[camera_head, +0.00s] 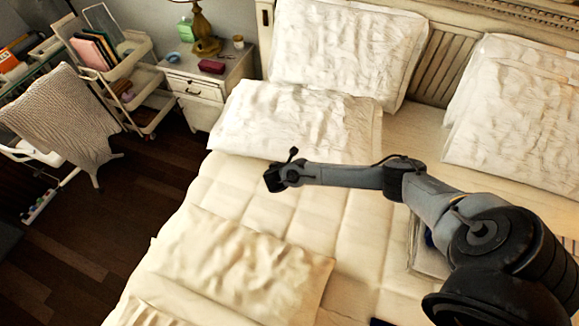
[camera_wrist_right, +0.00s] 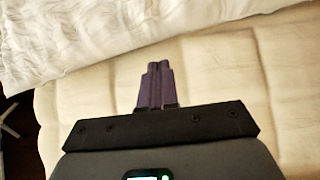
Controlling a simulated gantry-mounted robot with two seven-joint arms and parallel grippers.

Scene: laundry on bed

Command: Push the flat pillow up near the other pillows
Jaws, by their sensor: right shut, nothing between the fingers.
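A white crinkled pillow (camera_head: 300,122) lies flat on the bed, its top edge against an upright white pillow (camera_head: 345,48) at the headboard. More white pillows (camera_head: 515,115) are at the right of the headboard. A smoother cream pillow (camera_head: 240,265) lies flat lower on the bed. My right gripper (camera_head: 272,177) is just below the front edge of the crinkled pillow. In the right wrist view its purple fingers (camera_wrist_right: 157,68) are closed together and empty, pointing at the white pillow (camera_wrist_right: 110,35), with a small gap visible. My left gripper is not in view.
The cream quilted bed (camera_head: 330,215) is clear between the two flat pillows. My right arm crosses the bed from the right, partly covering a folded item (camera_head: 425,255). A nightstand (camera_head: 200,85) with a lamp stands left of the bed, beside a cart (camera_head: 125,75) and a draped chair (camera_head: 65,115).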

